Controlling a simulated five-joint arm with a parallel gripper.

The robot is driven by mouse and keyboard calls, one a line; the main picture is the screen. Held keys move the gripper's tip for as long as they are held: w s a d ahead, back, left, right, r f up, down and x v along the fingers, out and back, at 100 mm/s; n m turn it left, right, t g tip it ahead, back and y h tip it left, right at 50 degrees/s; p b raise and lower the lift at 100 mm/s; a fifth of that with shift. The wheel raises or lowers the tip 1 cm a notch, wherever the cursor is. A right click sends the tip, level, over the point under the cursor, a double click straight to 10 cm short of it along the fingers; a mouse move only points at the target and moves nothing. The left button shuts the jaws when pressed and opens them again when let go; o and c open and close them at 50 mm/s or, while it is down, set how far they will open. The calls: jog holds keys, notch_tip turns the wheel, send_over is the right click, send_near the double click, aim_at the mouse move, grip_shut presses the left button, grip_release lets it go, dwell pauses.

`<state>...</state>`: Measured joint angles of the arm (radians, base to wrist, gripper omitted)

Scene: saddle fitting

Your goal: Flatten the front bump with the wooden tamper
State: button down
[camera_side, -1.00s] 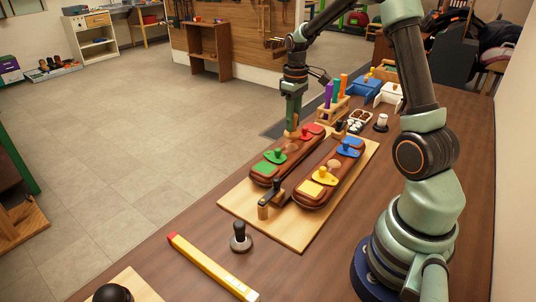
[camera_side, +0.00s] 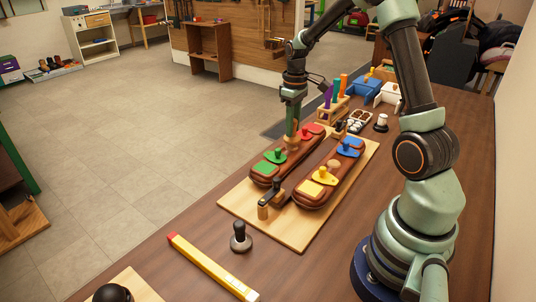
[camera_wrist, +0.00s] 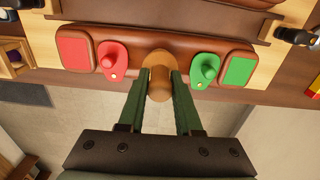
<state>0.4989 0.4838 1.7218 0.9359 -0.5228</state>
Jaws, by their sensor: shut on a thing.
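My gripper (camera_side: 291,130) points down over the far brown padded bar and is shut on the wooden tamper (camera_wrist: 158,84). In the wrist view the tamper's round tan body sits between the two green fingers. Behind it a brown rounded bump (camera_wrist: 156,56) shows between the red plate (camera_wrist: 113,58) and the green plate (camera_wrist: 205,68). In the side view the tamper (camera_side: 291,145) is over that bump, between the red plate (camera_side: 307,134) and the green plate (camera_side: 270,163). I cannot tell whether it presses on the bump. The nearer bar has a tan bump (camera_side: 334,164) between its blue and yellow plates.
Both bars lie on a light wooden board (camera_side: 300,235). A black-handled clamp (camera_side: 270,200) stands at its near end. A dark knobbed stamp (camera_side: 240,240) and a yellow bar (camera_side: 212,268) lie closer. Coloured sticks and boxes stand behind.

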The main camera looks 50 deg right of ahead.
jog(key=shift+f, duration=1.1)
dwell(2.5)
jog(key=shift+r, duration=2.6)
jog(key=shift+a, duration=0.1)
